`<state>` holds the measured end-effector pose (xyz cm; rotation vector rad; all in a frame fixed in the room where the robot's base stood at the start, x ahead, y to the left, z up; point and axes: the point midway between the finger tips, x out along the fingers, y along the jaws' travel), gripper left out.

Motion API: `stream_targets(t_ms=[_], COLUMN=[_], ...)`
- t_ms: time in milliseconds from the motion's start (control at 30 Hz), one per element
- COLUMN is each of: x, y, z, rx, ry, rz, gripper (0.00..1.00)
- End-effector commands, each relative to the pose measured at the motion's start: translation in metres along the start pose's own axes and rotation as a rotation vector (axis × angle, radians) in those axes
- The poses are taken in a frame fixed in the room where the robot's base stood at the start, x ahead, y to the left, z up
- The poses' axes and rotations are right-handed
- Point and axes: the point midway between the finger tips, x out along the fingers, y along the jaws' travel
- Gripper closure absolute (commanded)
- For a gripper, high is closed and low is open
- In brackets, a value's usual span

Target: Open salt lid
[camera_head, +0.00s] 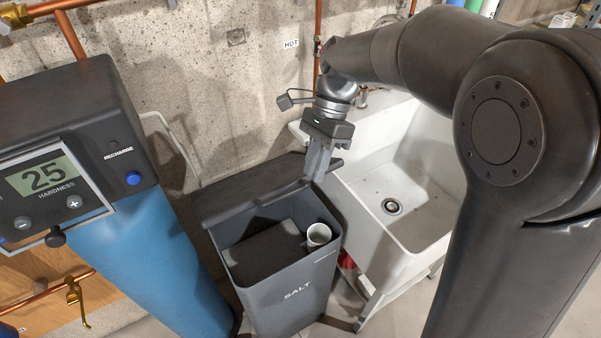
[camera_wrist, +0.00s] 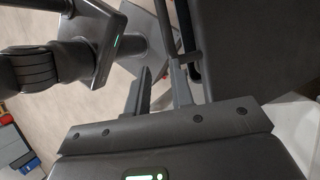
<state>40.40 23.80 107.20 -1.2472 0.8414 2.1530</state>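The dark lid (camera_head: 262,184) is open, leaning back behind the bin's mouth. My gripper (camera_head: 316,172) points down at the lid's right end, close to its edge. In the wrist view my gripper's two fingers (camera_wrist: 160,88) stand apart with a gap between them. A large dark panel, likely the lid (camera_wrist: 255,45), lies just right of the fingers. Whether they touch it I cannot tell.
A white sink (camera_head: 405,185) stands close on the bin's right. The blue water softener (camera_head: 155,255) with its dark control head (camera_head: 85,130) is on the left. The white cup (camera_head: 318,234) sits in the bin's right corner. A concrete wall with copper pipes is behind.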

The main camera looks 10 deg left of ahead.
Motion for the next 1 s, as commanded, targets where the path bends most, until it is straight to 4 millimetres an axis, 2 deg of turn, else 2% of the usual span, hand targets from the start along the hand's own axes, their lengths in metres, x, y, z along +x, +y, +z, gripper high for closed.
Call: stream_targets(t_ms=[67,133,300,433,567,700,833,1000], x=[0.004,0.023,0.068,0.087,0.091,0.087,0.084,0.082], y=[0.011,0.025,0.039,0.045,0.046,0.046,0.046,0.042], z=[-0.020,-0.028,-0.021,-0.016,-0.018,-0.029,-0.040,-0.040], rx=[0.047,0.114,0.360,0.585,0.809,0.995,1.094,1.132], ry=[-0.043,-0.144,-0.528,-0.867,-1.210,-1.506,-1.670,-1.734], rz=[0.009,0.056,0.137,0.189,0.226,0.245,0.251,0.252], gripper=[0.79,0.79,0.79,0.79,0.79,0.79,0.79,0.79])
